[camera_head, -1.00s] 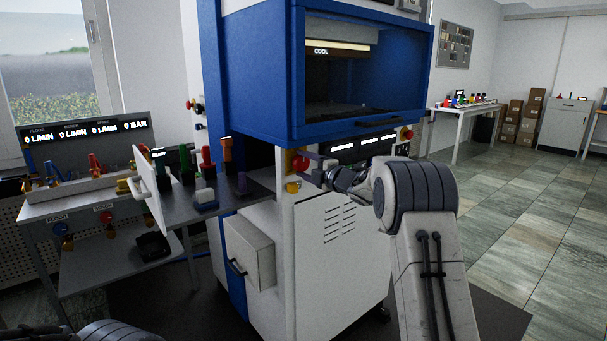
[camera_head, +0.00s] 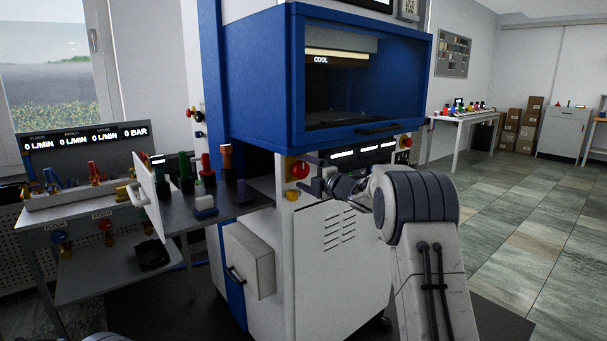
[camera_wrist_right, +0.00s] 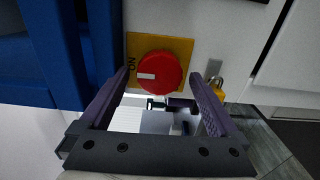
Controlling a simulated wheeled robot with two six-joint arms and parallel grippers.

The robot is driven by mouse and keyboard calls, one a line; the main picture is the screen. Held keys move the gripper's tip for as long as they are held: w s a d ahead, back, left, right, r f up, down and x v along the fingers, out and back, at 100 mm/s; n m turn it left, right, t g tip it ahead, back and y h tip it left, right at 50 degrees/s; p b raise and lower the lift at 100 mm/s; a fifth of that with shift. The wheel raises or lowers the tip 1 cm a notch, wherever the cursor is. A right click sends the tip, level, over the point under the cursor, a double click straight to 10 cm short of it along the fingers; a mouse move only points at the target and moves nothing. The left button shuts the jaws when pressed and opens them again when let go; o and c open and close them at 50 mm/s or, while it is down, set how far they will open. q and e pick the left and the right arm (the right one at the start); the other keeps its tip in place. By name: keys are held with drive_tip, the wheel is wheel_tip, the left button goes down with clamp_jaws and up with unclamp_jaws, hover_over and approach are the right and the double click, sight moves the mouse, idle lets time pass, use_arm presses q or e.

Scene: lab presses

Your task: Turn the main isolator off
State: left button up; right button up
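The main isolator is a red round knob (camera_head: 299,169) on a yellow plate, on the front of the white and blue press cabinet. In the right wrist view the knob (camera_wrist_right: 160,73) has a white mark pointing left towards the word ON on its plate (camera_wrist_right: 132,48). My right gripper (camera_head: 309,174) is at the knob in the head view. In the wrist view its two fingers (camera_wrist_right: 160,82) are apart, one on each side of the knob's lower part; I cannot tell whether they touch it. My left gripper is not in view.
A brass padlock (camera_wrist_right: 216,86) hangs beside the plate, close to the right finger in the wrist view. The blue press chamber (camera_head: 262,100) overhangs the panel. A grey shelf (camera_head: 235,211) with coloured bottles juts out left of the cabinet. Floor at right is open.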

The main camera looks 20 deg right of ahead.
drive_tip(key=shift+s, duration=0.1)
drive_tip(key=b+v, duration=0.1)
drive_tip(key=v, duration=0.9)
drive_tip(key=shift+s, duration=0.15)
drive_tip(key=shift+d, duration=0.1)
drive_tip(key=a+f+m+g+h, duration=0.1)
drive_tip(key=a+f+m+h, duration=0.15)
drive_tip(key=a+m, duration=0.45)
drive_tip(key=s+a+f+m+g+h, duration=0.2)
drive_tip(key=s+a+f+m+g, duration=0.35)
drive_tip(key=s+a, duration=0.75)
drive_tip(key=s+a+f+m+g, duration=0.1)
drive_tip(key=s+a+f+g, duration=0.2)
drive_tip(key=s, duration=0.7)
drive_tip(key=s+a+f+m+g, duration=0.1)
drive_tip(key=s+f+g, duration=0.35)
drive_tip(key=s, duration=0.65)
drive_tip(key=s+a+f+g, duration=0.3)
drive_tip(key=s+f, duration=0.1)
drive_tip(key=s, duration=0.6)
wheel_tip(320, 180, up, 18)
drive_tip(key=s+p, duration=0.1)
drive_tip(key=p, duration=1.7)
drive_tip(key=shift+d+h, duration=0.35)
